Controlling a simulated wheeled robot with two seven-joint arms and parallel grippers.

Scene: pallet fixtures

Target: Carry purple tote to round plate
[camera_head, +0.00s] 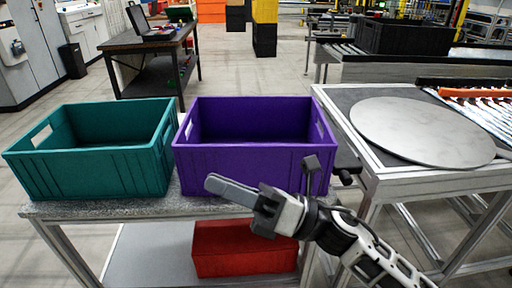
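The purple tote (225,160) is an empty-looking open box standing upright on a grey table (110,207). The round plate (421,130) is a flat grey disc on a separate metal-framed table to the right. My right gripper (230,187) is in front of the purple tote's near wall, toward its lower middle, and hides part of it. Its fingers point left and look close together, seen from the side. I see nothing held in it, and I cannot tell whether it touches the tote. My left gripper is not in view.
A teal tote (95,172) stands close to the purple tote's left side. A red box (244,249) is on the shelf below. A gap separates the two tables. A conveyor with a black crate (404,36) is behind, and a laptop desk (150,42) stands at the back left.

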